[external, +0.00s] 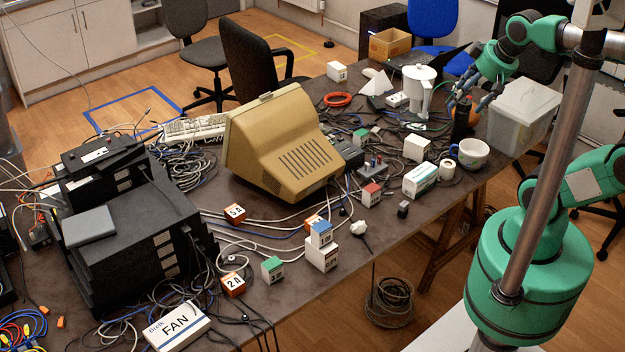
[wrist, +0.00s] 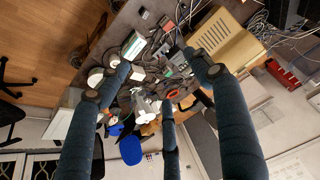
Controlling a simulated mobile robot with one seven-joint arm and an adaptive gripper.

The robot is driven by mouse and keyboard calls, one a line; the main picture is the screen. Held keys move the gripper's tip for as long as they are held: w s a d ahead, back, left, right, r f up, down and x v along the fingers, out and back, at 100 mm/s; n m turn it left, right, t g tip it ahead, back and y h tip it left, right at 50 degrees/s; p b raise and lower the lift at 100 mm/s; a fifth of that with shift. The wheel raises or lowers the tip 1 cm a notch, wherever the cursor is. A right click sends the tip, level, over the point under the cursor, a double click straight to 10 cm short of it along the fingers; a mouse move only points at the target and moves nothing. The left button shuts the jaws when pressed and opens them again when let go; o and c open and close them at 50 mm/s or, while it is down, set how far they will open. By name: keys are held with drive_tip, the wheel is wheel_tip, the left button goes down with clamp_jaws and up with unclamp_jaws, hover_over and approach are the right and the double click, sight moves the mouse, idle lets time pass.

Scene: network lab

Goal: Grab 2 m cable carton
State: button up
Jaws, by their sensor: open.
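A small orange carton (external: 233,285) with a white label that seems to start with "2" sits near the front edge of the table, right of the black equipment stack. A similar orange carton (external: 235,213) sits behind it, its label seeming to start with "5". A third orange box (external: 312,222) is partly hidden by small boxes. My gripper (external: 462,98) is far to the right, above the table's right end, near a black bottle (external: 461,122). Its dark fingers are spread and empty in the wrist view (wrist: 158,88). I cannot pick out the carton in the wrist view.
A beige monitor (external: 285,140) stands mid-table. A blue-topped box (external: 321,234), a green-faced box (external: 272,269) and a FAN box (external: 178,328) stand near the labelled cartons. Loose cables surround them. A white mug (external: 472,154) and a clear bin (external: 520,112) are near my arm.

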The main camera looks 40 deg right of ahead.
drive_tip(key=w+d+m, duration=0.1)
drive_tip(key=w+m, duration=0.8)
drive_tip(key=w, duration=0.8)
drive_tip(key=m+g+p, duration=0.1)
drive_tip(key=m+p, duration=0.3)
drive_tip(key=m, duration=2.1)
hover_over(362, 133)
drive_tip(key=s, duration=0.4)
wheel_tip(362, 133, down, 37)
drive_tip(key=shift+d, duration=0.3)
drive_tip(key=shift+s+b, duration=0.1)
drive_tip(key=shift+b, duration=0.2)
drive_tip(key=b+x, duration=0.1)
drive_tip(key=x, duration=0.7)
drive_tip(key=shift+a+f+b, duration=0.15)
drive_tip(key=shift+f+b, duration=0.05)
drive_tip(key=shift+b, duration=0.1)
